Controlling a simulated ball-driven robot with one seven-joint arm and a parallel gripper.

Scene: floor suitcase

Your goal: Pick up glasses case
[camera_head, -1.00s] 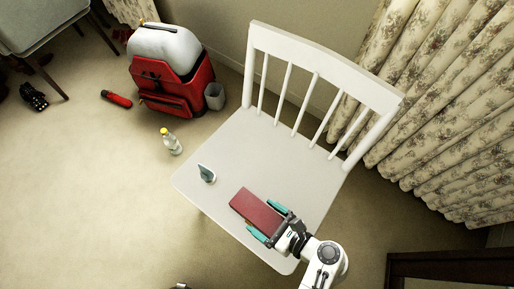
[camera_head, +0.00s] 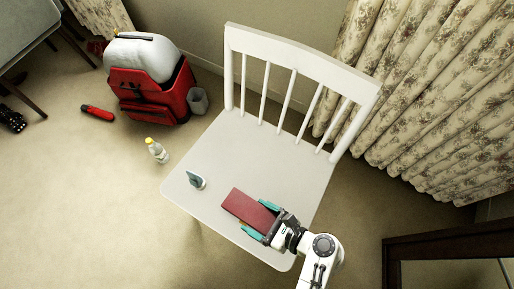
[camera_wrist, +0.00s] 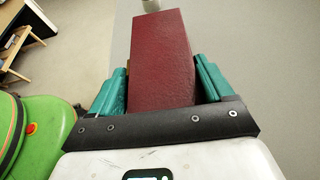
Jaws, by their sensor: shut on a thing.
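The glasses case, a dark red flat box (camera_head: 247,208), is at the front right part of the white chair's seat (camera_head: 262,158). In the wrist view the case (camera_wrist: 162,60) extends away from me between the two teal fingers. My gripper (camera_head: 262,219) is shut on the near end of the case, one finger along each side. I cannot tell whether the case rests on the seat or is slightly above it. Its underside and the end nearest my palm are hidden.
The chair's slatted back (camera_head: 290,85) rises behind. A bottle (camera_head: 157,151), a red backpack (camera_head: 148,91) and a red cylinder (camera_head: 97,113) are on the floor at left. Curtains hang at right.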

